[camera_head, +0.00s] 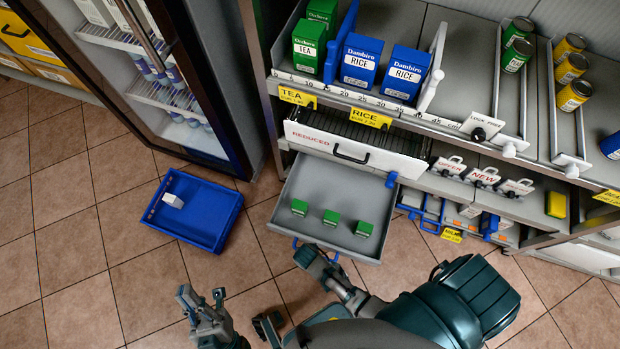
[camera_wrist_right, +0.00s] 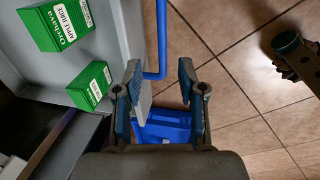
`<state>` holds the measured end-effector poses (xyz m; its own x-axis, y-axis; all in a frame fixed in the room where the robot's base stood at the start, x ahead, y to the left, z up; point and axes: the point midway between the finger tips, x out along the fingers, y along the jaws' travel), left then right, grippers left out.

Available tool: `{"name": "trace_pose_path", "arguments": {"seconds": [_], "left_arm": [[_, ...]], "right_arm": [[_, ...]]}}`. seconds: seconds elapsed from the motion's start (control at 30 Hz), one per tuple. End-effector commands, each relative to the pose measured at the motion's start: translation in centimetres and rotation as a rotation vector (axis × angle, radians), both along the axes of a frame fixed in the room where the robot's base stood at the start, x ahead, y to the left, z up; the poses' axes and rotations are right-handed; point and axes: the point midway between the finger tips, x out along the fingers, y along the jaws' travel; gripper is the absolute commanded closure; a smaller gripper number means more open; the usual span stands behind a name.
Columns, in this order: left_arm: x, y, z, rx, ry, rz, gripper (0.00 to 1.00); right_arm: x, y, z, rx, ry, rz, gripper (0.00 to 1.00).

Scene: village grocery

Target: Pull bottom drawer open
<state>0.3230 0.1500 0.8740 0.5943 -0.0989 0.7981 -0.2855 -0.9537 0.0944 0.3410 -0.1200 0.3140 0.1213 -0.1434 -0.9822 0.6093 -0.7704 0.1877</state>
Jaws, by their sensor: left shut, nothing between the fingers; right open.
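The bottom drawer (camera_head: 335,190) is a grey tray pulled out from under the shelf. Several small green boxes stand in it, among them one box (camera_head: 332,217) near the middle. Its blue handle (camera_wrist_right: 162,40) shows in the right wrist view beside the drawer edge. My right gripper (camera_wrist_right: 160,75) is open, with its fingers near the handle's lower end and nothing held. In the head view the right hand (camera_head: 312,260) is at the drawer's front edge, partly hidden by its own links. My left gripper (camera_head: 202,295) is shut and empty, low over the floor left of the drawer.
A blue tray (camera_head: 218,206) with a small white box (camera_head: 173,201) lies on the tiled floor to the left. A white drawer front marked REDUCED (camera_head: 400,164) is above the bottom drawer. A fridge (camera_head: 190,70) stands left.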

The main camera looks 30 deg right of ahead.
Motion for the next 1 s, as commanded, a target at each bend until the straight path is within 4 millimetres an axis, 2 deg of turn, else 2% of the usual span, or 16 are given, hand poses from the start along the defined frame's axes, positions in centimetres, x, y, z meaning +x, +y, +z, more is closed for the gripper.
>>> {"name": "trace_pose_path", "arguments": {"seconds": [0.1, 0.23, 0.83, 0.93, 1.0], "left_arm": [[0.0, 0.0, 0.0, 0.0, 0.0, 0.0, 1.0], [0.0, 0.0, 0.0, 0.0, 0.0, 0.0, 1.0], [0.2, 0.0, -0.1, 0.001, 0.002, 0.0, 1.0], [0.0, 0.0, 0.0, 0.0, 0.0, 0.0, 1.0], [0.0, 0.0, 0.0, 0.0, 0.0, 0.0, 1.0]], "right_arm": [[-0.1, 0.3, 1.7, 0.0, -0.002, 0.0, 0.6], [-0.3, 0.4, 2.6, 0.0, 0.0, 0.0, 0.6], [-0.3, 0.4, 2.8, 0.001, -0.002, 0.0, 0.6], [0.5, 0.5, 3.2, 0.02, -0.049, -0.003, 0.6], [2.0, 0.8, 4.1, 0.06, -0.148, -0.01, 0.6]]}}
